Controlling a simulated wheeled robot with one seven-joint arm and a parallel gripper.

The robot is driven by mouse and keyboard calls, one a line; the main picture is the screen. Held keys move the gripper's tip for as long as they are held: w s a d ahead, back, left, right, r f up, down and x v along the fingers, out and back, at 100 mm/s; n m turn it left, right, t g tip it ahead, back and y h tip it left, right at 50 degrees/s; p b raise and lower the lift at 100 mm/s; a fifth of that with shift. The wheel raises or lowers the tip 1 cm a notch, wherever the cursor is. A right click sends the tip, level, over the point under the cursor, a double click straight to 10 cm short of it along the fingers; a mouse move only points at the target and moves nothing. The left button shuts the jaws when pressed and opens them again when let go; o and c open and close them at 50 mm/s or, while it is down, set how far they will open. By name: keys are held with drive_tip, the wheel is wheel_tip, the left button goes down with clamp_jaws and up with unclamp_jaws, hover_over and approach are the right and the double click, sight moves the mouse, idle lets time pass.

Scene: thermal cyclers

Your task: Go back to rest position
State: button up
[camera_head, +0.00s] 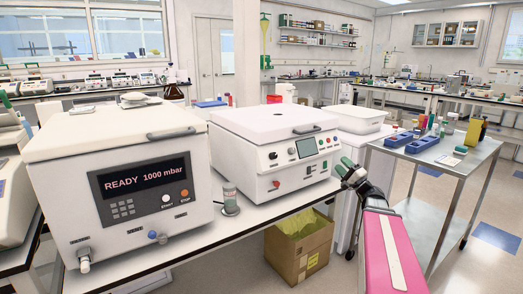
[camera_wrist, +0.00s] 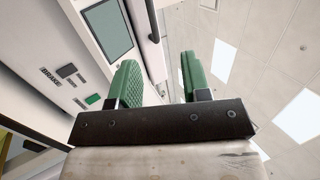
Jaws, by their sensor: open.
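My gripper (camera_head: 347,168) is in front of the right side of the white benchtop machine with a small grey screen (camera_head: 275,150), above the bench's front edge. Its green fingertips also show in the wrist view (camera_wrist: 158,85), spread apart with nothing between them. The wrist view looks up past that machine's front panel (camera_wrist: 75,75), which fills the left side, toward the ceiling. My pink arm reaches in from the lower right of the head view. Whether the gripper touches the machine cannot be told.
A cardboard box (camera_head: 299,250) sits below. A metal cart (camera_head: 470,165) with blue racks (camera_head: 422,144) stands at right. Floor between is partly open.

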drive_tip(key=s+a+f+n+g+h, duration=0.1)
drive_tip(key=s+a+f+n+g, duration=0.2)
drive_tip(key=a+f+g, duration=0.45)
drive_tip(key=s+a+f+n+g+h, duration=0.1)
drive_tip(key=s+a+f+n+g, duration=0.3)
drive_tip(key=a+f, duration=0.55)
drive_tip(key=s+d+f+n+g+h, duration=0.2)
drive_tip(key=s+f+g+h, duration=0.5)
drive_tip(key=s+f+h, duration=0.5)
drive_tip(key=shift+f+n+h, duration=0.3)
drive_tip(key=shift+f+n, duration=0.1)
drive_tip(key=shift+f, duration=0.55)
